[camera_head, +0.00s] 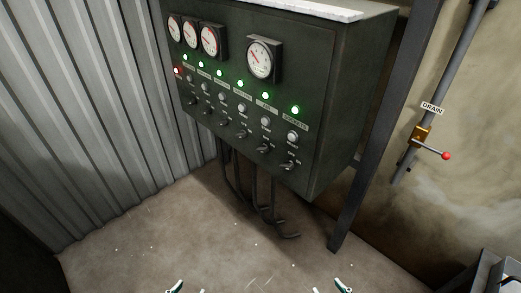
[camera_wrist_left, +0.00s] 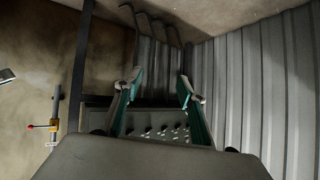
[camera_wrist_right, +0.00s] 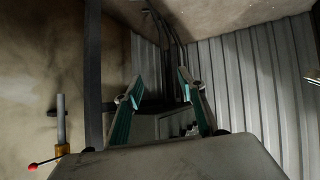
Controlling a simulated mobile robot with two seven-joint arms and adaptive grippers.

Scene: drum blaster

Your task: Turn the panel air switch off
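A dark control panel (camera_head: 300,85) stands ahead, with a row of small toggle switches (camera_head: 263,148) along its lower front. My left gripper (camera_head: 188,290) and right gripper (camera_head: 329,290) show only as fingertips at the bottom edge, below and apart from the panel. In the wrist views the left gripper (camera_wrist_left: 160,80) and right gripper (camera_wrist_right: 160,80) are open and empty.
Several gauges (camera_head: 260,59) are on the panel's upper part. Cables (camera_head: 256,195) hang below it. A dark post (camera_head: 380,125) stands to its right, then a drain pipe valve with a red-knobbed lever (camera_head: 446,155). Corrugated wall (camera_head: 80,100) is at left. The floor (camera_head: 220,240) before the panel is clear.

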